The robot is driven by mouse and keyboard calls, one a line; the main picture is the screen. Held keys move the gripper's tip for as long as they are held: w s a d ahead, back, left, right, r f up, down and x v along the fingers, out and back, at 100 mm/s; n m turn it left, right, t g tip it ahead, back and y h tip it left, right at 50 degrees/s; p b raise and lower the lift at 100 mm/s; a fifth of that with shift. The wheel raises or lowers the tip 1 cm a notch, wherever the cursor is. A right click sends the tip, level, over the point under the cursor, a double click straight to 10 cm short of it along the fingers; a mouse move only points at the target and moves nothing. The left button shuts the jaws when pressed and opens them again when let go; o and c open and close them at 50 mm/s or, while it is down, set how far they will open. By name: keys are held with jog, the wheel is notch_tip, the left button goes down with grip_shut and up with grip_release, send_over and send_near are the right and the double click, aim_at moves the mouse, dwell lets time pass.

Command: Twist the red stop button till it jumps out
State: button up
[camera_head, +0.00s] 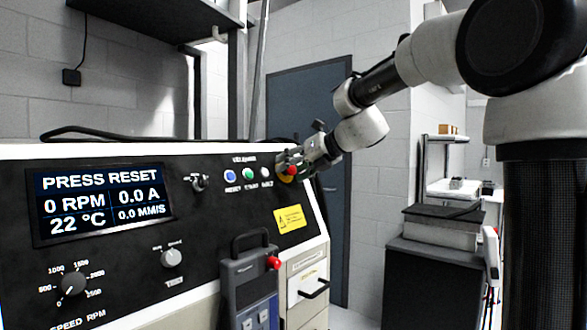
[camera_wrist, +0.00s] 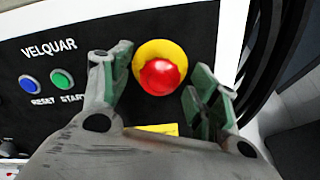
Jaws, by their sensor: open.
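The red stop button (camera_wrist: 160,77) is a round mushroom head on a yellow disc (camera_wrist: 152,49), set in the black panel. In the head view the red button (camera_head: 291,170) shows small at the panel's right end, partly hidden by my gripper. My gripper (camera_wrist: 157,91) is open, with one green-padded finger left of the button and one right of it. A gap shows between each finger and the button in the wrist view. My gripper also shows in the head view (camera_head: 296,164), reaching in from the right at the panel.
A blue RESET button (camera_wrist: 27,83) and a green START button (camera_wrist: 62,78) lie left of the stop button. The display (camera_head: 101,202) reads PRESS RESET and 0 RPM. A handheld pendant (camera_head: 250,283) with a red knob hangs below, near a yellow warning label (camera_head: 290,219).

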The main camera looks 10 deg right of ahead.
jog(key=v, duration=0.7)
dwell(0.5)
dwell(0.3)
jog(key=s+d+f+n+g+h, duration=0.4)
jog(key=s+f+n, duration=0.8)
jog(key=n, duration=0.8)
jog(key=s+d+f+n+h, duration=0.1)
jog(key=s+d+f+n, duration=0.2)
jog(key=s, duration=0.3)
jog(key=s+d+f+n+g+h, duration=0.1)
jog(key=s+d+f+n, duration=0.2)
jog(key=s+n, duration=0.3)
jog(key=s+d+f+n+g+h, duration=0.1)
jog(key=s+d+f+n, duration=0.2)
jog(key=s, duration=0.4)
jog(key=shift+s+f+n+h, duration=0.3)
jog(key=shift+f+n, duration=0.5)
jog(key=shift+f, duration=0.05)
